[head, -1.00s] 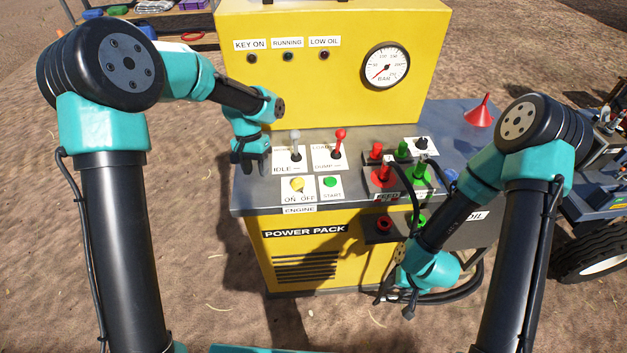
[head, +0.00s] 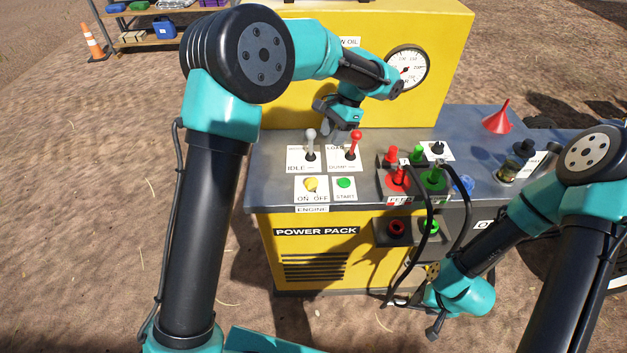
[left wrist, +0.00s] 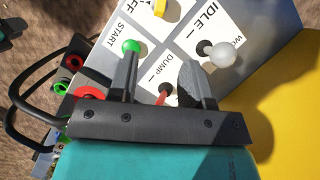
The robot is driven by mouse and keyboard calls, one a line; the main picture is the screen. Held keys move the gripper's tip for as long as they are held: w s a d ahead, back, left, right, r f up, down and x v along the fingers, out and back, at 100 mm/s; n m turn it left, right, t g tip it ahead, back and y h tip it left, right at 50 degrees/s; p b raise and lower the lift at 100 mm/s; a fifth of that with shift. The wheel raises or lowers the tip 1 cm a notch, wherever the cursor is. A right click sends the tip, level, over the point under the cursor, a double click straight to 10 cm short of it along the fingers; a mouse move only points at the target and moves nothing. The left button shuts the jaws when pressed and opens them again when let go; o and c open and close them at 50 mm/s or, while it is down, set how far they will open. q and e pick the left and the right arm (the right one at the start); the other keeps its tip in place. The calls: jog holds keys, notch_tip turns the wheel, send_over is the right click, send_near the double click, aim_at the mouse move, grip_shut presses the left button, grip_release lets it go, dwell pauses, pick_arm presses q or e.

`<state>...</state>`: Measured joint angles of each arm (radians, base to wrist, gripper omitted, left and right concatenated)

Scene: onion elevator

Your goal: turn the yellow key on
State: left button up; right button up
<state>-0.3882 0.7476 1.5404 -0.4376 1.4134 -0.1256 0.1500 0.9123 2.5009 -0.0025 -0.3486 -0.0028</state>
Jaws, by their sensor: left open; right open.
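The yellow key (head: 311,184) sits on the ON/OFF plate at the front left of the power pack's grey top (head: 270,190). It also shows at the top edge of the left wrist view (left wrist: 160,7), partly cut off. My left gripper (head: 328,122) is open and empty above the back of the panel, behind the grey and red levers. In the left wrist view my left gripper's fingers (left wrist: 155,82) are apart, with the red lever (left wrist: 165,95) seen between them. My right gripper (head: 412,318) is low in front of the power pack, beside the black hoses, open.
The grey IDLE lever (head: 310,143), the red DUMP lever (head: 354,146) and the green start button (head: 344,183) stand close to the key. Red and green couplings (head: 398,177) are to the right. A red funnel (head: 497,118) stands at the far right.

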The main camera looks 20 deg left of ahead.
aim_at(314, 178)
pick_arm(q)
jog(key=x, duration=1.6)
jog(key=shift+f, duration=0.4)
grip_shut()
